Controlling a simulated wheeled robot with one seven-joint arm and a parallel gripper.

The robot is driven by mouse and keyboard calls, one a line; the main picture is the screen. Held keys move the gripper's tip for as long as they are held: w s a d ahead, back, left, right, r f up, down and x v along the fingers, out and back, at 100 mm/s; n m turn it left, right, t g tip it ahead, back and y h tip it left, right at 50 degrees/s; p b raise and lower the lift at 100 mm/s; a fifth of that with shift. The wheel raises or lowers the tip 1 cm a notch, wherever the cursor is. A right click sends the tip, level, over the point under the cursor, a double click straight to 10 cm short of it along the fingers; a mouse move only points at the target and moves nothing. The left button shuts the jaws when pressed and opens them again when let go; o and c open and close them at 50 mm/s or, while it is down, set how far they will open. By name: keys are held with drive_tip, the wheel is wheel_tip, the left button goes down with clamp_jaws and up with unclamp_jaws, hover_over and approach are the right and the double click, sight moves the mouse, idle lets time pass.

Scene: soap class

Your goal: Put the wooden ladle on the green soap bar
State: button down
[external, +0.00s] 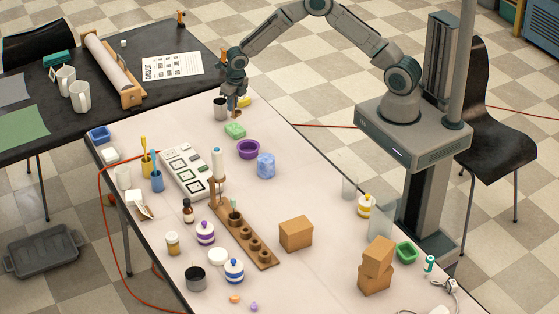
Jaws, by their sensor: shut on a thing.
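The green soap bar (235,131) lies on the pale table near its far end. My gripper (235,97) is above the table just behind the soap bar, pointing down. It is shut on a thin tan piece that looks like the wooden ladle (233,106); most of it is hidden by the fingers. A grey metal cup (220,110) stands just left of the gripper. I cannot tell whether the ladle touches the cup or the table.
A yellow item (245,101) lies right of the gripper. A white mould tray (186,172) is to the left. The table's right edge is close.

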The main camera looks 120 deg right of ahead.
drive_tip(key=shift+w+a+f+p, duration=0.1)
drive_tip(key=shift+w+f+p, duration=0.1)
drive_tip(key=shift+f, duration=0.55)
drive_tip(key=shift+w+f+p, duration=0.15)
drive_tip(key=shift+f+p, duration=0.05)
drive_tip(key=shift+f, duration=0.6)
drive_tip(key=shift+w+a+f+p, duration=0.1)
drive_tip(key=shift+w+f+p, duration=0.1)
drive_tip(key=shift+f, duration=0.55)
drive_tip(key=shift+f, duration=0.15)
drive_tip(key=c, duration=1.5)
unclamp_jaws()
drive_tip(key=shift+o, duration=0.2)
